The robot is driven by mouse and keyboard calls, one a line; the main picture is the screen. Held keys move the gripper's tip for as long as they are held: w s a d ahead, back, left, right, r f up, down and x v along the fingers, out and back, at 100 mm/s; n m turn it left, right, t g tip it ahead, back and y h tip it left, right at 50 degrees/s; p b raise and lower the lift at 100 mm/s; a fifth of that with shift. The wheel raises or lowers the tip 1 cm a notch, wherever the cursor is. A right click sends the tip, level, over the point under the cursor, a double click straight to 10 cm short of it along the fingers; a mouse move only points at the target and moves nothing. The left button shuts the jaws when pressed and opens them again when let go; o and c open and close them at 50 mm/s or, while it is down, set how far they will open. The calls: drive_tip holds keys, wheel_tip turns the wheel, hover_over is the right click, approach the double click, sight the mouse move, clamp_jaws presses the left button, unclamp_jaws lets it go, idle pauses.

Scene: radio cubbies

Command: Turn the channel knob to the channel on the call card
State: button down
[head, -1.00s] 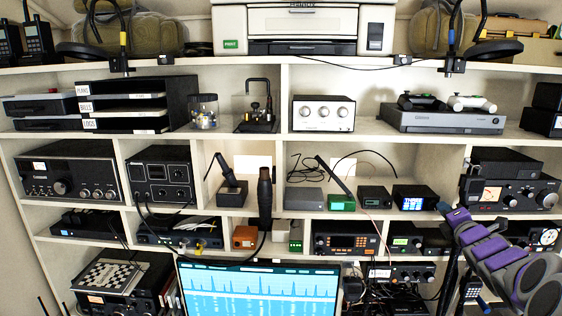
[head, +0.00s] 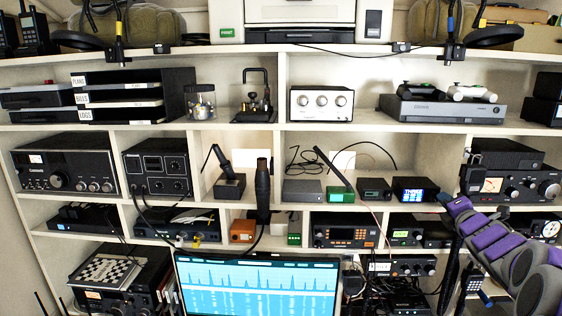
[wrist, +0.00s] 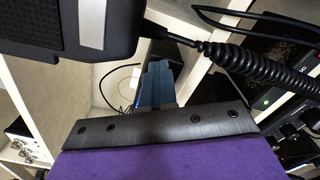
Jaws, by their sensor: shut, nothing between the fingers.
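My gripper (head: 447,197) is at the lower right, in front of the lower cubbies, apart from any knob that I can make out. In the wrist view its blue-grey fingers (wrist: 156,84) are together and empty. A radio with an orange display (head: 346,231) has small knobs and buttons. A smaller radio with a green display (head: 406,236) sits to its right, close to my arm. Another knobbed radio (head: 400,267) is below. Which knob is the channel knob is unclear. Pale cards stand at the cubby backs, one at centre (head: 251,159); I read no writing on them.
A dark hand microphone (wrist: 70,25) with a coiled cord (wrist: 262,72) hangs very close to my gripper in the wrist view. A large meter radio (head: 510,185) stands at right. A lit monitor (head: 258,285) fills the bottom centre. Shelf dividers separate the cubbies.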

drive_tip(key=shift+w+a+r, duration=0.1)
drive_tip(key=shift+a+r, duration=0.15)
drive_tip(key=shift+r, duration=0.45)
drive_tip(key=shift+w+a+r, duration=0.1)
drive_tip(key=shift+a+r, duration=0.1)
drive_tip(key=shift+r, duration=0.5)
drive_tip(key=shift+s+a, duration=0.1)
drive_tip(key=shift+f, duration=0.1)
drive_tip(key=shift+s+d+f+b, duration=0.3)
drive_tip(key=shift+d+f+b, duration=0.05)
drive_tip(key=shift+f+b, duration=0.35)
drive_tip(key=s+b, duration=0.1)
drive_tip(key=s, duration=0.3)
drive_tip(key=shift+s+a, duration=0.15)
drive_tip(key=shift+a, duration=0.05)
drive_tip(key=shift+d+f, duration=0.1)
